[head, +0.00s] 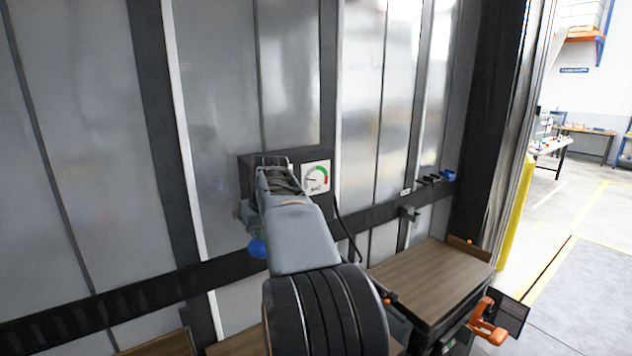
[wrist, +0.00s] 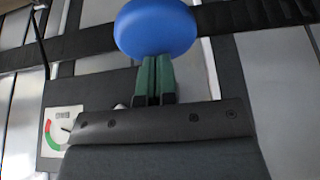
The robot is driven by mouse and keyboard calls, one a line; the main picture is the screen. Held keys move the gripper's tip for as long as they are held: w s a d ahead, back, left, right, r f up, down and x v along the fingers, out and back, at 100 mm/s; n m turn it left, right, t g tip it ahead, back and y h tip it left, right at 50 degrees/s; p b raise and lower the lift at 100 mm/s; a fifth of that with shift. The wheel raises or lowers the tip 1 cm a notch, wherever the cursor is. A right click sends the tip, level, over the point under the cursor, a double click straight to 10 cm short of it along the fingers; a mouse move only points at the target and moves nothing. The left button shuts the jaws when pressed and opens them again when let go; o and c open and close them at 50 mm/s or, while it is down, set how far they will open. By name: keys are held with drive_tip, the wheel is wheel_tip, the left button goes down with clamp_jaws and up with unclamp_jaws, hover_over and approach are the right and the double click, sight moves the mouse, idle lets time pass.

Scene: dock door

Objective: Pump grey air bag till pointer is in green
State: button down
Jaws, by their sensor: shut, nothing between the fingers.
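The gauge also shows in the wrist view (wrist: 60,131). A round blue pump knob (wrist: 156,28) is straight ahead of my fingertips; in the head view part of it (head: 258,247) shows below my arm. My gripper (wrist: 155,62) is shut and empty, its green fingertips at the knob's edge; I cannot tell if they touch. I cannot make out the grey air bag.
A dark hose (head: 346,228) hangs from the panel's right side. A dark rail crosses the ribbed wall. A wooden-topped bench (head: 425,283) stands at the lower right, with an orange clamp-like part (head: 490,322) beside it. Open floor lies at the far right.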

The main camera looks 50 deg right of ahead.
drive_tip(key=shift+r+p, duration=3.15)
drive_tip(key=shift+r, duration=0.4)
